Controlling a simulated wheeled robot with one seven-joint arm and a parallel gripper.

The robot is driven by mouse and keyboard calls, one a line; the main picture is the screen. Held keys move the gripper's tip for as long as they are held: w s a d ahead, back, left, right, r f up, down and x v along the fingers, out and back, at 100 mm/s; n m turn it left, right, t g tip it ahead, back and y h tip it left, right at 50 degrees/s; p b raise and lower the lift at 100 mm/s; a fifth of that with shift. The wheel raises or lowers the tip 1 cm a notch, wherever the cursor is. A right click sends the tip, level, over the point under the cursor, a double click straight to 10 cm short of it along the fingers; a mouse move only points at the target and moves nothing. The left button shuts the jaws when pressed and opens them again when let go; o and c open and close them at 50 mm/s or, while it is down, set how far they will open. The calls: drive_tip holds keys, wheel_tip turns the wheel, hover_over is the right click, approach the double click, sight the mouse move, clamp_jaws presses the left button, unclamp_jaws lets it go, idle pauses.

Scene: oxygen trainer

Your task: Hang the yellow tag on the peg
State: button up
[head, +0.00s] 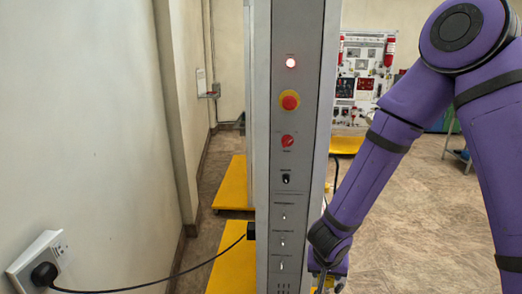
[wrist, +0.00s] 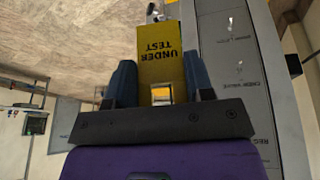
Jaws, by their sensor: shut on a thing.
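In the wrist view, the yellow tag (wrist: 160,42) shows the words "UNDER TEST" upside down. My gripper (wrist: 161,78) is shut on it, with one dark blue finger on each side. A small metal piece (wrist: 153,12) shows at the tag's far end; I cannot tell whether it is the peg or part of the tag, or whether they touch. In the head view, my gripper (head: 325,262) is low beside the right edge of the grey panel column, partly hidden. The peg is not clearly visible there.
The grey panel column (head: 287,185) with switches and a red lamp stands close beside my gripper. A black cable (head: 150,290) runs from a wall socket (head: 38,262) to the column. Yellow bases (head: 232,185) stand on the floor behind. Floor to the right is open.

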drive_tip(key=w+d+f+n, duration=0.2)
drive_tip(key=w+d+f, duration=0.3)
drive_tip(key=w+d, duration=0.6)
drive_tip(key=shift+w+d+n+t+y, duration=0.15)
drive_tip(key=shift+d+n+t+y, duration=0.2)
drive_tip(key=shift+d, duration=0.8)
drive_tip(key=shift+w, duration=0.1)
